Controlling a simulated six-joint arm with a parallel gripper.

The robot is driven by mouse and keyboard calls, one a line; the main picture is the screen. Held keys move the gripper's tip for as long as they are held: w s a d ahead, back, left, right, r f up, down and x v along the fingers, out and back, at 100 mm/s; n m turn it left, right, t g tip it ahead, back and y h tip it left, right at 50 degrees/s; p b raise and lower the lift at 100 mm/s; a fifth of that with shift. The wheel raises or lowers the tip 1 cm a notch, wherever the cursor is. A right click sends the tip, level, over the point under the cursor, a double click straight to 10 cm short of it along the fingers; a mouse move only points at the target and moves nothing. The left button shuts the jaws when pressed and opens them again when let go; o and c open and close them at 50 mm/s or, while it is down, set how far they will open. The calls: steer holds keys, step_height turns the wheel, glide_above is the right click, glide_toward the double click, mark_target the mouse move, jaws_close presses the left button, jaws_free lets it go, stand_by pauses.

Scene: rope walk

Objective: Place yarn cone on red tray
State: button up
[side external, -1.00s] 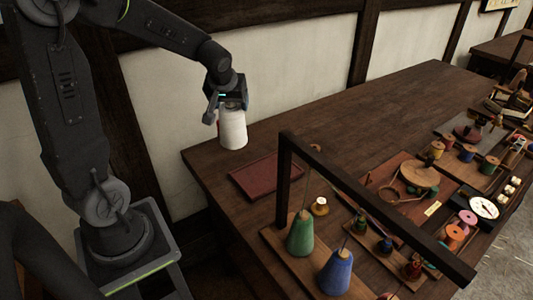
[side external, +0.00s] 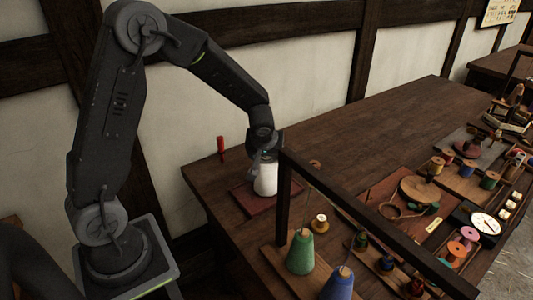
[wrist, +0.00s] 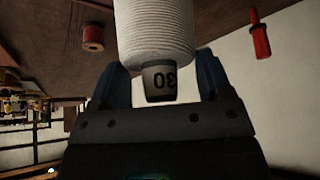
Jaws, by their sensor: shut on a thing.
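The white yarn cone (side external: 265,181) is upright at the red tray (side external: 240,200) in the side view. Its base appears to be over or on the tray; I cannot tell whether it touches. Part of the tray is hidden behind the cone.
A dark wooden frame (side external: 283,205) stands close to the right of the tray, with a green cone (side external: 300,252) and a blue cone (side external: 338,284) below it. A red-handled tool (side external: 220,149) is at the table's back edge.

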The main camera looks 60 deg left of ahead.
steer(key=o, duration=1.3)
steer(key=shift+f, duration=0.15)
steer(key=shift+r, duration=0.3)
steer(key=v, duration=1.2)
steer(key=s+d+r+m+h, duration=0.2)
steer(key=s+d+r+m, duration=0.1)
steer(key=s, duration=0.6)
steer(key=s+d+r+m+t+h, duration=0.1)
steer(key=s+d+r+m+h, duration=0.1)
steer(key=s+d+m, duration=0.4)
steer(key=shift+s+r+t, duration=0.3)
steer(key=shift+s+r, duration=0.35)
steer(key=shift+s, duration=1.2)
